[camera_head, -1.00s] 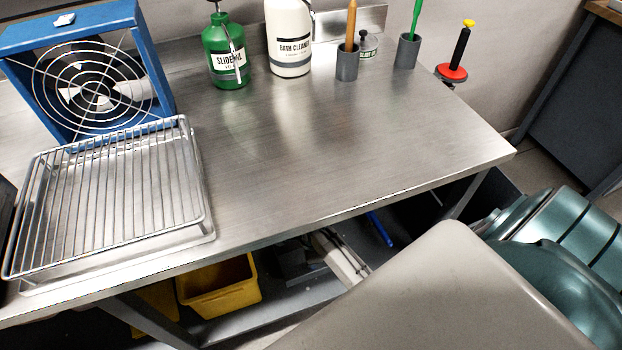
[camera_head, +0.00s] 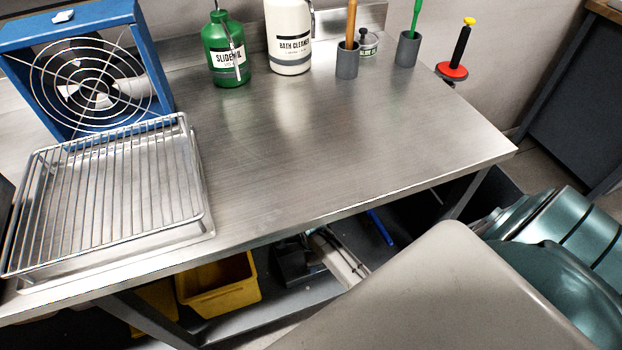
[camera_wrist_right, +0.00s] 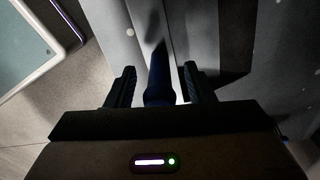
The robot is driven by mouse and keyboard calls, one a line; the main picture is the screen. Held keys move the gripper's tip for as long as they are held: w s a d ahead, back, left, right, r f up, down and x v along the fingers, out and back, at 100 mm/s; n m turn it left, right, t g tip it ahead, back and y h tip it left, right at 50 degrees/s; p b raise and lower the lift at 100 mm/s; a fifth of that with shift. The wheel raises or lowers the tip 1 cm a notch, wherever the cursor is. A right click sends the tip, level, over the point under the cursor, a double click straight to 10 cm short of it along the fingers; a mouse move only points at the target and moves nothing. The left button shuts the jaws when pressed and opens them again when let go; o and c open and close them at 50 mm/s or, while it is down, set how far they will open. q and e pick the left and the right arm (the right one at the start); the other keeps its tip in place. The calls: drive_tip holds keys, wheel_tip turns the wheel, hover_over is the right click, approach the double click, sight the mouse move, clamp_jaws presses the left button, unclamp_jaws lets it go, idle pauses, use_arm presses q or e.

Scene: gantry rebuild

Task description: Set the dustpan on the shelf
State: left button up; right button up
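In the right wrist view a dark blue handle-like bar (camera_wrist_right: 160,88) stands between the two black fingers of my right gripper (camera_wrist_right: 160,84). Narrow gaps show on both sides of it, so the gripper is open around it. I cannot tell whether this bar belongs to the dustpan; no pan is clearly visible. In the head view a thin blue bar (camera_head: 380,227) shows in the dark under the bench. The lower shelf (camera_head: 240,322) is partly visible beneath the bench top (camera_head: 310,160). My left gripper is not in view.
A wire rack on a tray (camera_head: 105,205) and a blue fan (camera_head: 100,75) occupy the bench's left. A green bottle (camera_head: 226,55), a white bottle (camera_head: 290,40) and grey cups (camera_head: 347,60) stand at the back. A yellow bin (camera_head: 222,295) is below. The bench's middle is clear.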

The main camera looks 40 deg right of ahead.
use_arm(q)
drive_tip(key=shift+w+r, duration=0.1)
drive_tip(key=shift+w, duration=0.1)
use_arm(e)
drive_tip(key=shift+r, duration=0.35)
wheel_tip(320, 180, up, 11)
drive_tip(key=shift+r+p, duration=0.15)
drive_tip(key=shift+p, duration=0.9)
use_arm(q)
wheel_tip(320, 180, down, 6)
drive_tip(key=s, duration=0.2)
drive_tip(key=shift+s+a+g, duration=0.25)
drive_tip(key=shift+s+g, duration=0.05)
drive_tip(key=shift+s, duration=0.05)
use_arm(e)
drive_tip(key=s+f+n+t, duration=0.1)
drive_tip(key=s+f+n, duration=0.5)
drive_tip(key=s+n, duration=0.3)
drive_tip(key=s+d+f+n, duration=0.1)
drive_tip(key=s+f+n, duration=0.6)
drive_tip(key=s+n, duration=0.3)
drive_tip(key=shift+s+d+f+n+t+h, duration=0.2)
drive_tip(key=shift+d+f+n+t+h, duration=0.15)
drive_tip(key=shift+n, duration=1.65)
drive_tip(key=shift+r, duration=0.1)
